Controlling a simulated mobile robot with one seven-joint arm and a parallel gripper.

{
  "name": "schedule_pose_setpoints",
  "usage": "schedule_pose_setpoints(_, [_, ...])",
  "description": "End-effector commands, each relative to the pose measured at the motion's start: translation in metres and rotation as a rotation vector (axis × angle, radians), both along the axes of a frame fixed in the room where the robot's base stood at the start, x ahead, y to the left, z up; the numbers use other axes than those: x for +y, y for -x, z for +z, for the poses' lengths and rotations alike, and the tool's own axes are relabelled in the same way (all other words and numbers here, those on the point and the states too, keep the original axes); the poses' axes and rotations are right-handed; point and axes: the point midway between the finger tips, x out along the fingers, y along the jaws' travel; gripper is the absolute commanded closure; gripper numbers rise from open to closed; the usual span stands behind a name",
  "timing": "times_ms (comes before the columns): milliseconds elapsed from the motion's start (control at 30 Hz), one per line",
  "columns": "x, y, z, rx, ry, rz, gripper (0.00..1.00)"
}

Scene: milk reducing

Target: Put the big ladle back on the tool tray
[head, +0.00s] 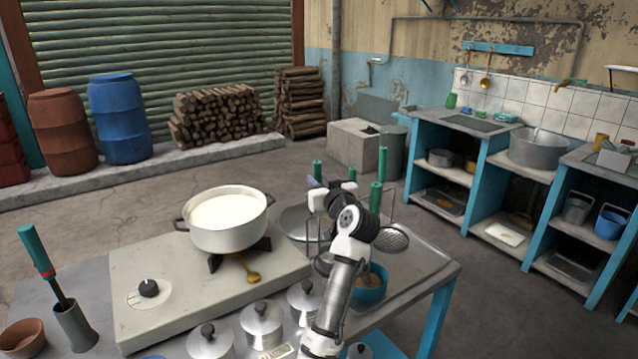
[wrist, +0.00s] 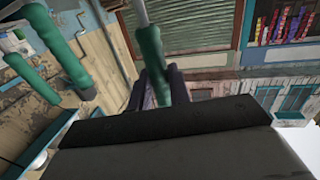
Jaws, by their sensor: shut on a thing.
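My gripper (head: 314,184) is above the metal tool tray (head: 428,262), right of the stove. In the wrist view, my gripper's dark fingers (wrist: 158,88) are shut around a green handle (wrist: 149,45) with a thin metal rod. This looks like the big ladle. In the head view a green handle (head: 318,171) stands upright at my fingers; my arm hides much of what is below, so I cannot tell whether the ladle's bowl touches the tray.
Other green-handled tools (head: 376,196) stand upright close to my gripper, beside a perforated skimmer (head: 393,239). A pot of milk (head: 226,218) sits on the stove to the left. Lidded tins (head: 262,322) and a blue bowl (head: 370,285) are near my arm.

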Motion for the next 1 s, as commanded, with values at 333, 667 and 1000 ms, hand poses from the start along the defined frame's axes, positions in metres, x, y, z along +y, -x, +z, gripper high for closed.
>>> schedule_pose_setpoints(333, [-0.0006,0.0001,-0.0089,-0.002,0.0,-0.002,1.0])
schedule_pose_setpoints(667, [-0.0003,0.0001,-0.0109,-0.001,0.0,-0.001,0.59])
schedule_pose_setpoints(1000, [-0.0033,0.0047,-0.0094,-0.001,0.001,-0.003,0.59])
